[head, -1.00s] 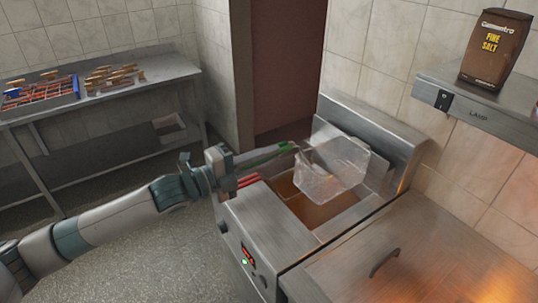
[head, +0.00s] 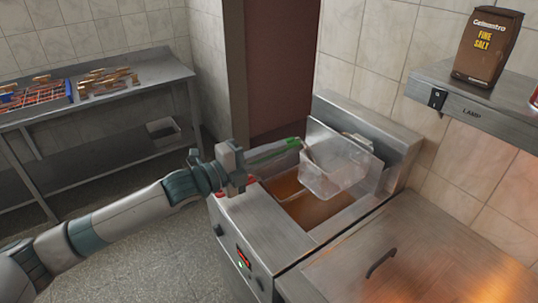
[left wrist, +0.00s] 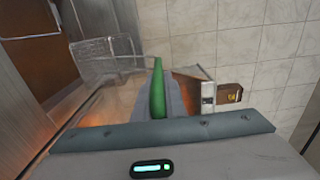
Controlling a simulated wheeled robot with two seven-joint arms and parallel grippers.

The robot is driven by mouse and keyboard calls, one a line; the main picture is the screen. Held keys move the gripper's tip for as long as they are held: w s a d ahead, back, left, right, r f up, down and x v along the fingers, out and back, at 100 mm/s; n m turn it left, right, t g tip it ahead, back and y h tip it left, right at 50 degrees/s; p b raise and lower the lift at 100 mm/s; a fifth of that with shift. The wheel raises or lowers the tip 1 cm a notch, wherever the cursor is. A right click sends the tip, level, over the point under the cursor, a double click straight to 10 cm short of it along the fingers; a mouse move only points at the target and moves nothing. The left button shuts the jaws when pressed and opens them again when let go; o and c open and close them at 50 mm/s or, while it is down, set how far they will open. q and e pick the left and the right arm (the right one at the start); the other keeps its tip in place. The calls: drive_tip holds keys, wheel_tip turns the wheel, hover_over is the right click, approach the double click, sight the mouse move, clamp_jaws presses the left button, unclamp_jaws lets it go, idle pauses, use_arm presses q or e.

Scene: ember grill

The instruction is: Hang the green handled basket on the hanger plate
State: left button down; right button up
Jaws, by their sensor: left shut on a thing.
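The green handled basket (head: 330,172) is a pale wire mesh basket, held tilted over the fryer's oil in the head view, in front of the hanger plate (head: 372,122) at the fryer's back. My left gripper (head: 272,153) is shut on its green handle (head: 292,143). In the left wrist view, the green handle (left wrist: 158,88) stands between the fingers, with the mesh basket (left wrist: 105,58) beyond at upper left. I cannot tell whether the basket touches the plate. My right gripper is not in view.
A red handle (head: 251,180) shows partly behind my left gripper, low at the fryer (head: 235,215). A lidded steel counter (head: 400,250) stands at right, below a shelf with a salt bag (head: 487,45). A steel table (head: 150,90) with skewers is at back left.

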use_arm(q)
drive_tip(key=shift+w+d, duration=0.3)
drive_tip(key=shift+d, duration=0.2)
drive_tip(key=shift+f+b, duration=0.45)
drive_tip(key=shift+f, duration=0.15)
drive_tip(key=shift+f+b, duration=0.55)
drive_tip(key=shift+f, duration=0.35)
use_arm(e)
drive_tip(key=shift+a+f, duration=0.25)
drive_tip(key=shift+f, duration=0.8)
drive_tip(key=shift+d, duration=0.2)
use_arm(q)
drive_tip(key=shift+f, duration=0.2)
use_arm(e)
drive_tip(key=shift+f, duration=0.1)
